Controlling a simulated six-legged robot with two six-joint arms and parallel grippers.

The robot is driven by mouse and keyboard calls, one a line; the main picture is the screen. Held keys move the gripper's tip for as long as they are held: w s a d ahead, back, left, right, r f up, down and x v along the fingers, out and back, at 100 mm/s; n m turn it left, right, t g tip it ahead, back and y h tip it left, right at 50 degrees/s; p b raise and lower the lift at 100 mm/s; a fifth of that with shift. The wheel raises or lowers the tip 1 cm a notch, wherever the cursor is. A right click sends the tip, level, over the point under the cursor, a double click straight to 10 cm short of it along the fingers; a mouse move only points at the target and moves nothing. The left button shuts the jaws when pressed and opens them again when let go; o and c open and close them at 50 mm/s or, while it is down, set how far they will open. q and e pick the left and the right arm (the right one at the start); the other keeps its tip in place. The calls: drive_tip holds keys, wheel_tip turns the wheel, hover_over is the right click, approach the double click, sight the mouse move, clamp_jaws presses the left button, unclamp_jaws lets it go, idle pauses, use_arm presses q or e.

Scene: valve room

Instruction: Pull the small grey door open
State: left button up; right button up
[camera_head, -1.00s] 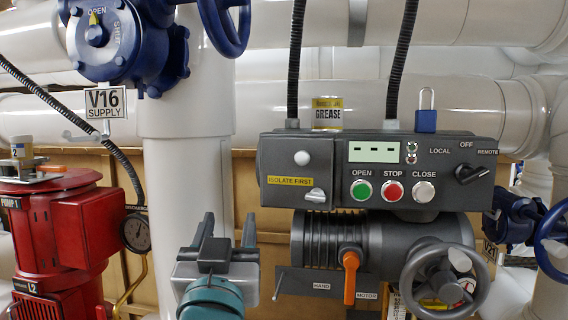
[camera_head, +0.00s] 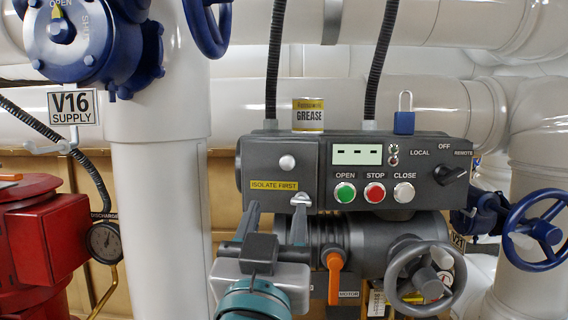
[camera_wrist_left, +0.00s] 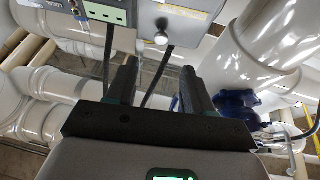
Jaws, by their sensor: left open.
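The small grey door (camera_head: 262,158) is the left front panel of the grey control box (camera_head: 330,196). It looks shut. It carries a round pale knob (camera_head: 287,162) and a yellow "ISOLATE FIRST" label (camera_head: 275,184). A light grey latch handle (camera_head: 300,199) sits at its lower right. My left gripper (camera_head: 277,208) is open and empty, its fingers pointing up just below the door. The right fingertip overlaps the latch in the head view; I cannot tell whether they touch. In the left wrist view the knob (camera_wrist_left: 161,38) shows beyond the open fingers (camera_wrist_left: 157,78). My right gripper is not in view.
Open, stop and close buttons (camera_head: 374,193) sit right of the door. A grease can (camera_head: 308,115) and a padlock (camera_head: 404,115) stand on the box. An orange lever (camera_head: 334,275) and a handwheel (camera_head: 425,277) are below. A white pipe (camera_head: 155,230) rises at left.

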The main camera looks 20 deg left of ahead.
sight(287, 165)
use_arm(q)
drive_tip(key=p+x, duration=0.3)
drive_tip(key=x, duration=0.8)
drive_tip(key=shift+a+r, duration=0.1)
drive_tip(key=shift+a, duration=0.05)
drive_tip(key=shift+c, duration=0.4)
clamp_jaws()
